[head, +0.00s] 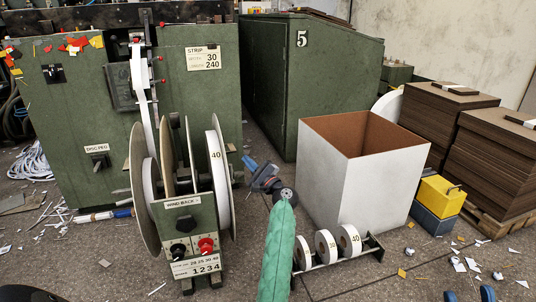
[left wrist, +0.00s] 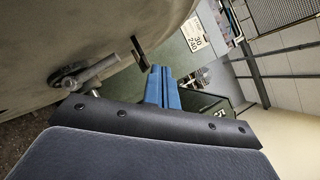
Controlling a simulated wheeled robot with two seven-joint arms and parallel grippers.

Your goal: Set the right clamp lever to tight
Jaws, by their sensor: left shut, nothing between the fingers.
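The wind-back stand (head: 184,217) carries upright discs; the right disc (head: 217,170) is marked 40. In the left wrist view a large tan disc face (left wrist: 70,30) fills the upper left. A grey lever (left wrist: 98,72) on a round dark boss sticks out there; I take it as the right clamp lever. In the head view I cannot make the lever out. My left gripper (head: 249,163) is just right of the right disc. Its blue fingers (left wrist: 162,88) are shut and empty, to the right of the lever with a gap visible.
A white open box (head: 371,187) stands right of my left gripper. A low rack (head: 338,264) with several small rolls lies in front of it. The green machine (head: 95,110) stands behind the stand. Scraps litter the floor.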

